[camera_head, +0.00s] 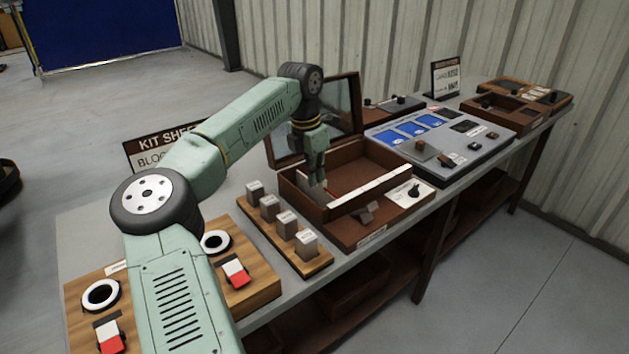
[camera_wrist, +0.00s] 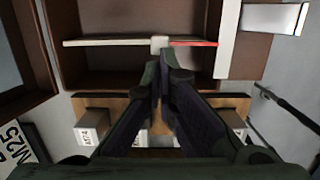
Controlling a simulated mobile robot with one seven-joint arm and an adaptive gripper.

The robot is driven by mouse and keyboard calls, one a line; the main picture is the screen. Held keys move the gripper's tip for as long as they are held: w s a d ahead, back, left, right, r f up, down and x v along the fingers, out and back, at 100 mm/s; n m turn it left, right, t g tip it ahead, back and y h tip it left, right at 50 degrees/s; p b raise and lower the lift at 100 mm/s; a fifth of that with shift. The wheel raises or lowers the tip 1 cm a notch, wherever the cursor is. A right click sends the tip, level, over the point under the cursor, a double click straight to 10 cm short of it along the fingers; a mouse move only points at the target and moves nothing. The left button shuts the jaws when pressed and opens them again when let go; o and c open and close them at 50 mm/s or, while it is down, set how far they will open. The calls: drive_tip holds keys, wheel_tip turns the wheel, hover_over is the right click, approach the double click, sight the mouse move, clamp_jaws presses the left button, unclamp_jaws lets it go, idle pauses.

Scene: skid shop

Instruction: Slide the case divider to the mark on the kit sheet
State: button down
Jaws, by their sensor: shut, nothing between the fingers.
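The brown case (camera_head: 350,229) stands open on the bench, its windowed lid (camera_head: 341,103) raised at the back. The divider (camera_wrist: 105,42) is a thin pale strip across the case in the wrist view, with a small pale tab (camera_wrist: 159,44) and a red stretch on the right. In the head view my arm and gripper partly hide it. My gripper (camera_wrist: 164,66) is shut and empty, pointing down into the case. Its fingertips are close beside the tab; I cannot tell if they touch. The kit sheet (camera_head: 143,146) stands behind my arm, its lower text hidden.
A pale strip (camera_head: 385,186) runs along the case's front wall. A wooden rack (camera_head: 318,262) with several grey blocks stands left of the case. A grey panel with blue screens (camera_head: 480,139) is at its right. My arm crosses above wooden boards (camera_head: 262,283) at the near left.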

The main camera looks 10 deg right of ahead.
drive_tip(key=shift+f, duration=0.2)
drive_tip(key=shift+r+p, duration=0.3)
drive_tip(key=shift+p, duration=0.1)
drive_tip(key=shift+d, duration=0.15)
drive_tip(key=shift+w+d+p, duration=0.45)
drive_tip(key=shift+d+p, duration=0.25)
drive_tip(key=shift+p, duration=0.05)
drive_tip(key=shift+w+d, duration=0.4)
drive_tip(key=shift+d, duration=0.25)
drive_tip(key=shift+w+d, duration=0.45)
drive_tip(key=shift+d, duration=0.35)
drive_tip(key=shift+w+d, duration=0.45)
drive_tip(key=shift+d, duration=0.3)
